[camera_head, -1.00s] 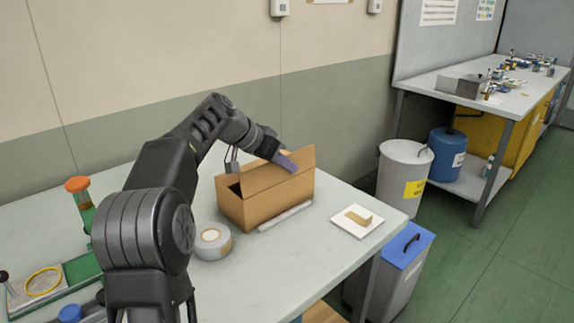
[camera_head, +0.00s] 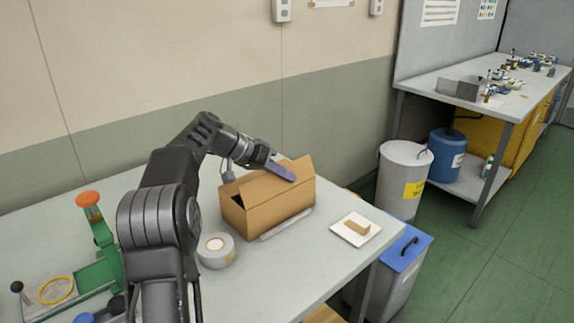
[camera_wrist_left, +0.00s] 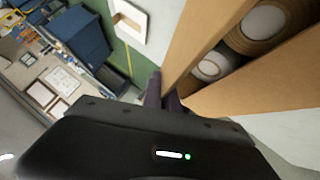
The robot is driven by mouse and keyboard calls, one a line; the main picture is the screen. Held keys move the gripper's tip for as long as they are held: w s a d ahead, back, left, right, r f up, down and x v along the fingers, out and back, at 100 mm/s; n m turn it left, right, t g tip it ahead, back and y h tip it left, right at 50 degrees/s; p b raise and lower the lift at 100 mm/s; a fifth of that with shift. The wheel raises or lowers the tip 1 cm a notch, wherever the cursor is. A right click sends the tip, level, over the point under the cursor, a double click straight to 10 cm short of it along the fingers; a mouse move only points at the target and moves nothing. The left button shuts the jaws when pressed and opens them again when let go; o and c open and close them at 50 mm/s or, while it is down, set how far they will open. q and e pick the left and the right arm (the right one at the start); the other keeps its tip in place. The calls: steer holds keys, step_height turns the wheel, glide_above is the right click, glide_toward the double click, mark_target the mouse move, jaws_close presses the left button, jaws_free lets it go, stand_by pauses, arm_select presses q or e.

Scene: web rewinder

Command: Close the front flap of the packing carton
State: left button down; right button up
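The packing carton (camera_head: 270,216) is a brown box on the grey table. Its front flap (camera_head: 262,186) leans inward over the opening, not flat; a dark gap shows at the left. Another flap (camera_head: 306,171) stands up at the right end. My left gripper (camera_head: 282,172) is at the carton's top, its purple fingers against or just above the front flap; contact is unclear. In the left wrist view its fingers (camera_wrist_left: 165,93) are close together with nothing visible between them, beside carton panels (camera_wrist_left: 255,84). Rolls (camera_wrist_left: 212,66) show inside the carton. My right gripper is out of view.
A grey tape roll (camera_head: 216,251) stands left of the carton. A clear bar (camera_head: 286,224) lies along its front. A white plate (camera_head: 356,229) with a small brown block is to the right. A green fixture (camera_head: 100,245) is at the left.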

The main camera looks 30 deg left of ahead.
arm_select(q)
steer(key=shift+w+a+f+n+h+p, duration=0.15)
steer(key=shift+a+n+h+p, duration=0.35)
steer(key=shift+p, duration=0.8)
steer(key=shift+a+f+n+h+p, duration=0.15)
steer(key=shift+n+h+p, duration=0.15)
steer(key=shift+h+p, duration=0.75)
steer(key=c, duration=2.1)
jaws_free()
steer(key=shift+d+y, duration=0.15)
steer(key=shift+y, duration=0.1)
steer(key=o, duration=0.5)
steer(key=shift+c, duration=0.2)
steer(key=shift+p, duration=0.3)
steer(key=p+v, duration=0.6)
steer(key=v, duration=0.1)
steer(key=shift+a+r, duration=0.2)
steer(key=shift+a, duration=0.1)
